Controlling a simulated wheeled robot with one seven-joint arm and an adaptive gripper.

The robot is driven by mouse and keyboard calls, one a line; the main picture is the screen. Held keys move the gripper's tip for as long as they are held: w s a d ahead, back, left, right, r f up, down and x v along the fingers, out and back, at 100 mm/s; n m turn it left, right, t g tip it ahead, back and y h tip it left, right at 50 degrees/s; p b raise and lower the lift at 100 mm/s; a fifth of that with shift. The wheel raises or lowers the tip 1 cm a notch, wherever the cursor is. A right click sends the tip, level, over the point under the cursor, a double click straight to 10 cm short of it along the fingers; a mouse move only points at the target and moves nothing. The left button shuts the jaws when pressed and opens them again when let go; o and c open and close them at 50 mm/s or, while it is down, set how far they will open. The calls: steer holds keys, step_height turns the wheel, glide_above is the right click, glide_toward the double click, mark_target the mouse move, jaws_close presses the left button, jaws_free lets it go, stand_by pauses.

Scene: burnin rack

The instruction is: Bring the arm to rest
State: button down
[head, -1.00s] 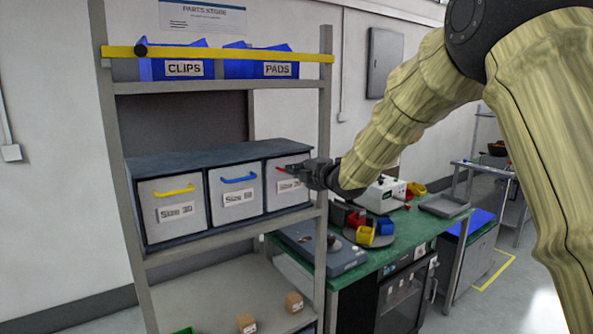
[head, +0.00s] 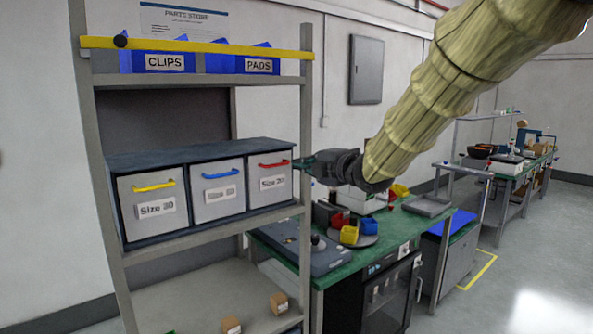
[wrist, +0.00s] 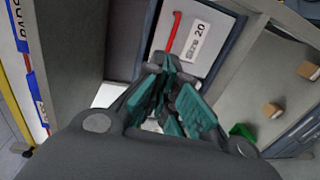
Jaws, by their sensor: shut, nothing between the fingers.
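My gripper (head: 302,164) is shut and empty. In the head view it is beside the right post of the shelf rack, just right of the red-handled drawer labelled Size 20 (head: 274,192). In the wrist view my gripper (wrist: 165,72) points toward the face of that drawer (wrist: 205,37), near its red handle (wrist: 174,31). I cannot tell exactly how large the gap is. My arm comes down from the upper right in a pale ribbed sleeve.
The drawer cabinet (head: 190,156) also has yellow-handled and blue-handled drawers, all closed. Blue CLIPS and PADS bins (head: 165,62) sit above behind a yellow bar (head: 200,46). A green bench (head: 335,270) with trays and small bins stands right of the rack. Open floor (head: 520,270) lies at the right.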

steer(key=s+d+f+m+g+h, duration=0.1)
steer(key=d+f+m, duration=0.15)
steer(key=f, duration=0.95)
steer(key=s+d+f+m+g+h, duration=0.15)
steer(key=f+m, duration=0.25)
steer(key=f, duration=0.7)
steer(key=s+d+f+m+g+h, duration=0.15)
steer(key=s+d+f+m, duration=0.35)
steer(key=f, duration=0.8)
steer(key=s+f+m+g+h, duration=0.1)
steer(key=s+f+m+h, duration=0.15)
steer(key=s+f, duration=0.75)
steer(key=s+d+f+m+g+h, duration=0.1)
steer(key=s+d+f+m+g, duration=0.15)
steer(key=s+f, duration=0.55)
steer(key=s+d+f+m+g, duration=0.1)
steer(key=s+d+f+m, duration=0.15)
steer(key=s+f, duration=0.6)
steer(key=s+d+f+m+g, duration=0.1)
steer(key=s+f+m, duration=0.1)
steer(key=s, duration=0.5)
steer(key=s+d+f+m+g+h, duration=0.1)
steer(key=s+f+m+g, duration=0.1)
steer(key=s+f, duration=0.3)
steer(key=s+d+f+m+g+h, duration=0.1)
steer(key=s+d+f+m+g, duration=0.1)
steer(key=s, duration=0.9)
steer(key=shift+f+m, duration=0.3)
steer(key=shift+f, duration=0.5)
steer(key=shift+w, duration=0.1)
